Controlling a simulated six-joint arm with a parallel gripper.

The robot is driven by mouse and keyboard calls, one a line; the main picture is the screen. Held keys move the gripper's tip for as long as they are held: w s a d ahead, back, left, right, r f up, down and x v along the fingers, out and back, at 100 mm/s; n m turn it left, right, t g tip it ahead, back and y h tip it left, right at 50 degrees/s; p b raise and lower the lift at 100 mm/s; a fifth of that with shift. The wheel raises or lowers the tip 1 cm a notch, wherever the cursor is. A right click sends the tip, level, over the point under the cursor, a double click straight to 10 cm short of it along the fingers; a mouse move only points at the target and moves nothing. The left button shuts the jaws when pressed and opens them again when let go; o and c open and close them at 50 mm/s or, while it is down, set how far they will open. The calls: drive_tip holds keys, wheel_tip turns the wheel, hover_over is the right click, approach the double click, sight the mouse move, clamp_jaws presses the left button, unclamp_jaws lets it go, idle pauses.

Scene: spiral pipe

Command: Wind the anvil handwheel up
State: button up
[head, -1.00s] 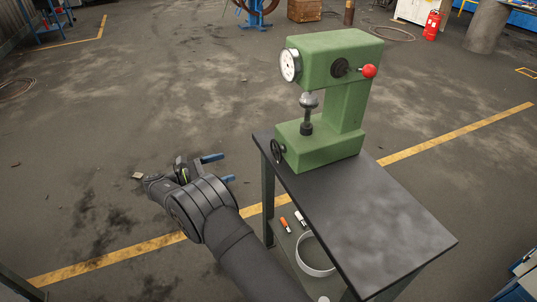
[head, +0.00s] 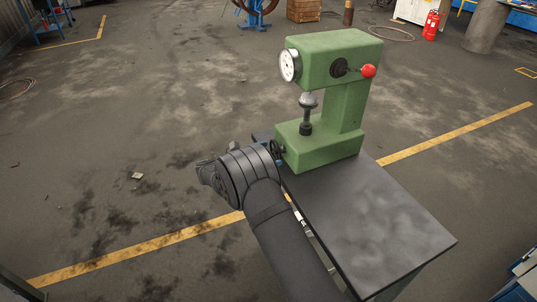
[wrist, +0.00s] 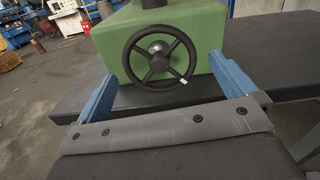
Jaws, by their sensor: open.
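The anvil handwheel (wrist: 155,55) is a black spoked wheel with a small pale knob at its lower right, on the front of the green press base. In the head view the handwheel (head: 275,149) is partly hidden by my arm. My gripper (wrist: 168,82) is open. Its two blue fingers stand left and right of the handwheel, apart from it, with nothing held. In the head view the fingers are mostly hidden behind my wrist. The green press (head: 335,95) has a dial and a red-tipped lever. Its anvil (head: 306,128) stands upright below the upper tip.
The press stands on a dark table (head: 375,220), whose top is clear in front and to the right. The table edge lies just under the handwheel. The floor (head: 120,120) to the left is open.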

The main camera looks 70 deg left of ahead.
drive_tip(key=shift+w, duration=0.45)
drive_tip(key=shift+c, duration=0.2)
drive_tip(key=c, duration=0.9)
drive_tip(key=shift+m, duration=0.8)
drive_tip(key=o, duration=0.9)
drive_tip(key=shift+o, duration=0.2)
drive_tip(key=s, duration=1.7)
drive_tip(key=shift+s, duration=0.25)
